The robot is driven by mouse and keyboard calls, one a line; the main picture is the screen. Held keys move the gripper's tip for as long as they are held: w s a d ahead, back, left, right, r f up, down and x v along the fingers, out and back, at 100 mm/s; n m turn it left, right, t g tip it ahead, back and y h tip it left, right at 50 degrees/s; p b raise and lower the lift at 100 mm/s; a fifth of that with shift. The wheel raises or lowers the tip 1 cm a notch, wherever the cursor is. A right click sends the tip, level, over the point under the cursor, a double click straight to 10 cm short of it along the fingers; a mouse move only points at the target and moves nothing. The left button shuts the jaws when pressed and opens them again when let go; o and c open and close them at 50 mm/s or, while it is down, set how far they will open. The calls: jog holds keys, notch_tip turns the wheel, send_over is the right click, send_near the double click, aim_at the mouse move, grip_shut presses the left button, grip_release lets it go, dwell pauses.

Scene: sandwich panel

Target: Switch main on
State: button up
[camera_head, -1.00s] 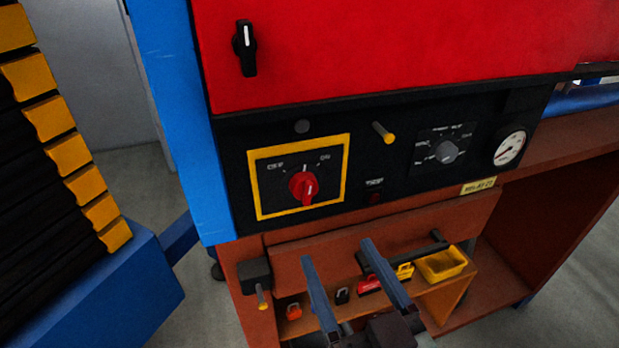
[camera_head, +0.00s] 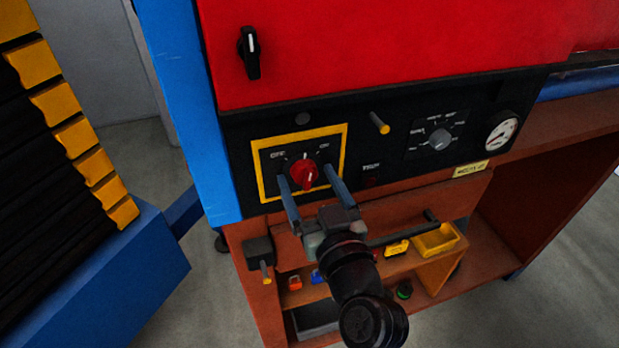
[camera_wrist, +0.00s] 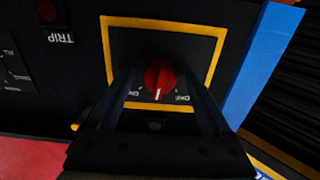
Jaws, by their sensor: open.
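The main switch is a red rotary knob (camera_head: 304,174) with a white pointer mark, on a black plate in a yellow frame (camera_head: 344,160) with OFF and ON lettering. In the head view its pointer stands roughly upright, between the two words. My gripper (camera_head: 309,176) is open, with one finger on each side of the knob. In the wrist view the red knob (camera_wrist: 159,76) shows between the two fingers (camera_wrist: 160,85), with a gap on both sides. I cannot tell whether the fingertips touch the plate.
A yellow-tipped peg (camera_head: 380,123), a grey selector dial (camera_head: 439,139) and a gauge (camera_head: 502,132) are to the right. A black handle (camera_head: 249,52) is on the red door above. Below is a shelf with a yellow bin (camera_head: 436,239). A blue post (camera_head: 188,110) stands left.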

grip_shut()
dwell(0.4)
jog(key=shift+m, duration=0.3)
jog(key=m, duration=0.2)
jog(key=shift+m, duration=0.4)
jog(key=shift+m+p, duration=0.4)
jog(key=shift+m, duration=1.8)
grip_release()
